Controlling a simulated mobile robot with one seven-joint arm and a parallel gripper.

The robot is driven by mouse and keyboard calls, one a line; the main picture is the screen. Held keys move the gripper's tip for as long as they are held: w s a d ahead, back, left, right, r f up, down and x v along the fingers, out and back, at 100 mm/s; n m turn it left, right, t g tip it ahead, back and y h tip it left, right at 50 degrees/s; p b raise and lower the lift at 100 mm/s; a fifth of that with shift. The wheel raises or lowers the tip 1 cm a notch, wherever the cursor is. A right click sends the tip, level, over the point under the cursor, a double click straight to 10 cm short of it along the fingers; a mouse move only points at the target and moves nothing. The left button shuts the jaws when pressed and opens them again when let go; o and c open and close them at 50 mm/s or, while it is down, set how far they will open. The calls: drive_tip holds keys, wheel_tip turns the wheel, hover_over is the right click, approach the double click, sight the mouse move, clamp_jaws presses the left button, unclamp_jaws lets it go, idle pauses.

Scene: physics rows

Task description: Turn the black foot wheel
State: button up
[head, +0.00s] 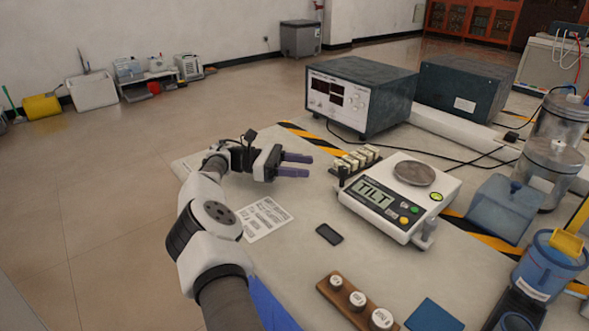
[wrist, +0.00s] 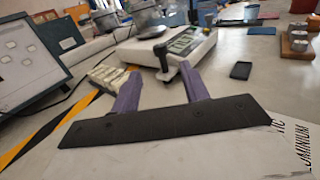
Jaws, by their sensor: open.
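A white balance (head: 400,197) with a round steel pan stands on the table, its display reading TILT. A black foot wheel (head: 342,175) shows at its left corner, next to the white blocks; a dark upright part at that corner also shows in the wrist view (wrist: 162,58). A second, greyer foot (head: 428,236) is at the near right corner. My gripper (head: 304,165) is open and empty, its purple fingers pointing right toward the black foot, with a gap between. In the wrist view my gripper (wrist: 160,72) has the balance corner between and beyond its fingertips.
A row of white blocks (head: 357,158) lies close beside the balance's left corner. A grey instrument box (head: 360,95) stands behind. A black slab (head: 329,234), a paper sheet (head: 266,219) and a wooden weight holder (head: 355,303) lie in front.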

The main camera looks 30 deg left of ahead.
drive_tip(key=shift+s+a, duration=0.25)
drive_tip(key=shift+a, duration=0.35)
